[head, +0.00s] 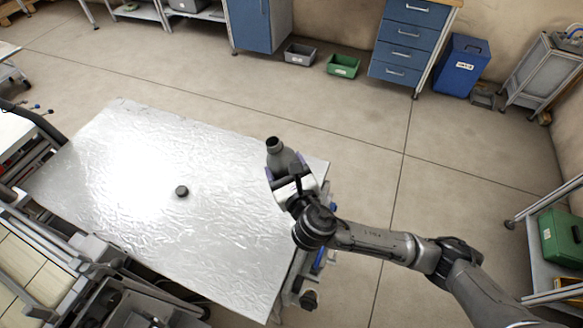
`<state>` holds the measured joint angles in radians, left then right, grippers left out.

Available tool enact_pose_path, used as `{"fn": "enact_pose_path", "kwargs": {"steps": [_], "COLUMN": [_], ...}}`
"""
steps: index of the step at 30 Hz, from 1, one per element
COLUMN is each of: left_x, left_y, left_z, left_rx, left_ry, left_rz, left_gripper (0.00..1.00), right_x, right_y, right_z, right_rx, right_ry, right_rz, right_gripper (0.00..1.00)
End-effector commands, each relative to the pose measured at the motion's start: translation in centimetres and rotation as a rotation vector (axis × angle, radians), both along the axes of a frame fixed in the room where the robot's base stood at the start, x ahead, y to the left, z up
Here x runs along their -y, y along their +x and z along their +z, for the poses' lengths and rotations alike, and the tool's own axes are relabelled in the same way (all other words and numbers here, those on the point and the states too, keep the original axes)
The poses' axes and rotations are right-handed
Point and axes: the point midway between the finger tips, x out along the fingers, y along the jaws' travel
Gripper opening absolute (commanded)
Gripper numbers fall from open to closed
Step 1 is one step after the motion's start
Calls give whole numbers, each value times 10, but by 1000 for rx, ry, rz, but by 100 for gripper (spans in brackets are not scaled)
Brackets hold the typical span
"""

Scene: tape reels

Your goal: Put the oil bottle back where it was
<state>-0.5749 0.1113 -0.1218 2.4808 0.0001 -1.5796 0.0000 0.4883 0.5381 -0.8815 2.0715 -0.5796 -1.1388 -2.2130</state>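The oil bottle (281,157) is grey with a dark open-looking neck, near the right edge of the metal table (215,245). My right gripper (284,171) reaches it from the right, with its fingers on both sides of the bottle's body, and appears shut on it. The gripper hides the lower part of the bottle. Whether the bottle's base touches the table cannot be told. A small dark round piece (181,191) lies alone near the middle of the table. My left gripper is not in view.
Most of the tabletop is bare, with strong glare at the left. Clamps and fittings line its right edge. On the floor behind stand a grey bin (300,54), a green bin (343,66) and a blue drawer cabinet (408,43). A green case (561,240) sits on a right-hand shelf.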

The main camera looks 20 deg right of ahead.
Motion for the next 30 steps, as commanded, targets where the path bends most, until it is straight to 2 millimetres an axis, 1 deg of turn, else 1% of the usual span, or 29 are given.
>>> {"fn": "enact_pose_path", "kwargs": {"steps": [1,3,6,9,13,16,19,24,30], "left_x": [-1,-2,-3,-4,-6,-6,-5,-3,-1], "left_y": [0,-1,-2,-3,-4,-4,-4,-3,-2], "left_z": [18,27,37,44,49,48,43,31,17], "left_rx": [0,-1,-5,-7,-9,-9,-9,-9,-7], "left_ry": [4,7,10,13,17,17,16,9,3], "left_rz": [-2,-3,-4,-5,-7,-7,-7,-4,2], "left_gripper": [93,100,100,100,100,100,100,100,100], "right_x": [17,38,62,81,97,100,95,75,56], "right_y": [3,6,7,5,3,6,17,48,78], "right_z": [0,-9,-21,-32,-42,-49,-60,-83,-105], "right_rx": [0,15,33,48,59,65,69,69,69], "right_ry": [34,84,144,188,224,241,248,249,248], "right_rz": [-8,-6,0,10,22,28,30,31,31], "right_gripper": [36,36,36,36,36,36,36,36,36]}}
